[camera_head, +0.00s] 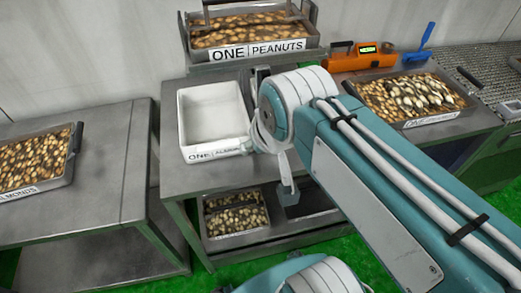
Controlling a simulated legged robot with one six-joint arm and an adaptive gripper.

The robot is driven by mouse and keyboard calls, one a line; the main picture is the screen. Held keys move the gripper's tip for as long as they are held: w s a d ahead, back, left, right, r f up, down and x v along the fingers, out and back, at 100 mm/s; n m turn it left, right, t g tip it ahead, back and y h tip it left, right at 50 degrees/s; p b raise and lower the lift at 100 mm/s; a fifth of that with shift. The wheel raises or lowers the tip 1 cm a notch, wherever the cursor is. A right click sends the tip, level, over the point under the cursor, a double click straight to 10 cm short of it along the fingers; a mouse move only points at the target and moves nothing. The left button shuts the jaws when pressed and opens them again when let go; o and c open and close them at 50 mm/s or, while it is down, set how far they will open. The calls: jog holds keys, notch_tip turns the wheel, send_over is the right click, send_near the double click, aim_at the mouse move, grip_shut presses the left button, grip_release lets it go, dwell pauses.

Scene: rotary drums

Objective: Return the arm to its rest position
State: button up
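My arm, teal and white, reaches from the lower right up to the middle of the picture. Its white wrist end is beside the right edge of the white tray (183,117), in front of the metal table. My gripper is mostly hidden behind my own arm. A grey part hangs down below the wrist, but I cannot make out the fingers or whether anything is held. The white tray looks empty inside and has a label starting with "ONE" on its front.
A peanut tray (270,52) stands on a raised shelf behind. An almond tray (67,168) is on the left table (105,180). Another filled tray (433,118) and an orange device (345,60) are to the right. A tray of nuts (237,217) is on the lower shelf.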

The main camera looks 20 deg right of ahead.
jog(key=s+f, duration=0.1)
jog(key=s+f+n, duration=0.1)
jog(key=shift+a+f, duration=0.15)
jog(key=shift+f, duration=0.25)
